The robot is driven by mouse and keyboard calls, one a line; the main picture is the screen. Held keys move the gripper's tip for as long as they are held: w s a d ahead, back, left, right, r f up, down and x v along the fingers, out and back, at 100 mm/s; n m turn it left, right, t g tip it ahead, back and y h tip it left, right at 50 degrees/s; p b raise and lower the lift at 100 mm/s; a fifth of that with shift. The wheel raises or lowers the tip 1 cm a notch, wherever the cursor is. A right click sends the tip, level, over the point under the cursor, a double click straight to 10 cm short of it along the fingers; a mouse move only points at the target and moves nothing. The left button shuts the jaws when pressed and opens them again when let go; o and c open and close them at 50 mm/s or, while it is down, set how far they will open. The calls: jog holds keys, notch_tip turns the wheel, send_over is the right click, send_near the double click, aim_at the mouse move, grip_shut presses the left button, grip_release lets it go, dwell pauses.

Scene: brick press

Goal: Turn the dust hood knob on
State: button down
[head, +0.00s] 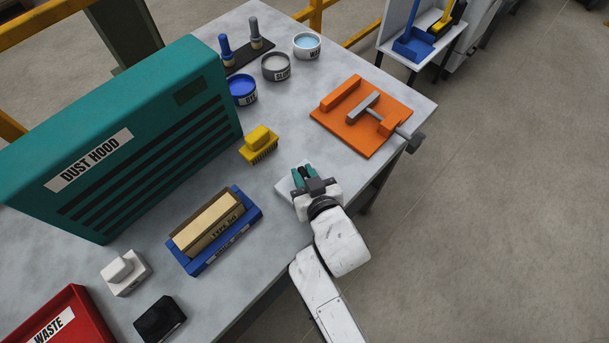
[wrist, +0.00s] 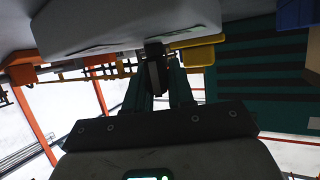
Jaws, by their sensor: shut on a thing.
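The teal dust hood (head: 150,120) stands on the left of the table in the head view, its name label facing front. A pale grey box (head: 284,189) sits at the table's front edge, partly hidden by my gripper (head: 303,174). In the wrist view the same box (wrist: 125,22) fills the top, and a dark knob (wrist: 154,72) juts from it. My gripper (wrist: 160,75) has its teal fingers on either side of the knob and is shut on it. The knob's markings and which way it is set cannot be read.
A yellow brush (head: 260,144) lies behind my gripper. An orange clamp board (head: 345,135) is to the right, a blue tray (head: 247,226) with a tan brick to the left. Paint pots (head: 276,67) stand at the back, a red waste bin (head: 75,300) at lower left.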

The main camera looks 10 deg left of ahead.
jog(key=shift+a+f+m+t+h+b, duration=0.1)
jog(key=shift+f+m+t+h+b, duration=0.15)
jog(key=shift+m+h+b, duration=1.1)
jog(key=shift+f+m+t+h+b, duration=0.1)
jog(key=shift+m+t+h+b, duration=0.35)
jog(key=shift+b, duration=1.8)
jog(key=m+h+b, duration=0.3)
jog(key=h+b, duration=0.1)
jog(key=shift+r, duration=0.25)
jog(key=shift+m+h, duration=0.3)
jog(key=c, duration=1.1)
grip_release()
jog(key=shift+r, duration=0.1)
jog(key=shift+o, duration=0.2)
jog(key=shift+s, duration=0.15)
jog(key=v, duration=1)
jog(key=shift+s+r+b, duration=0.25)
jog(key=shift+b, duration=0.1)
